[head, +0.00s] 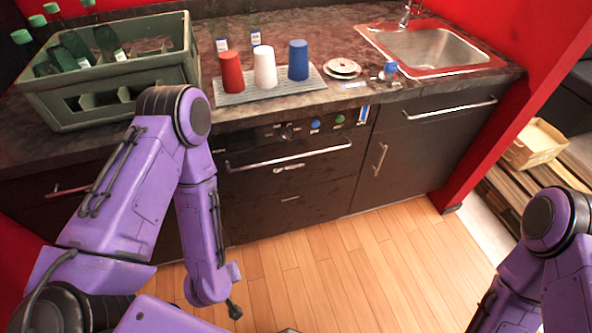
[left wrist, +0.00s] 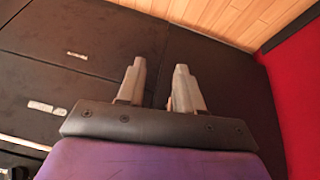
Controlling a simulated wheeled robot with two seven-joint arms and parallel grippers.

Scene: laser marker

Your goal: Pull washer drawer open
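The washer (head: 270,195) is a dark front under the counter, left of centre in the head view, with knobs along its top strip. A long silver bar handle (head: 288,158) crosses it, with small light marks or pulls below. The front panels look closed. Dark panels (left wrist: 90,40) with small light pieces also show in the left wrist view. My left gripper (left wrist: 160,65) is open and empty, its two grey fingers apart over dark panels; neither finger is on a handle. In the head view I cannot make out its fingers. My right gripper is out of view.
A green crate (head: 60,110) with bottles, several cups on a grey mat (head: 230,97), plates and a sink (head: 432,50) are on the counter. A cabinet (head: 410,150) stands right of the washer. The wooden floor (head: 340,270) in front is clear. A red wall edge (head: 510,115) is at right.

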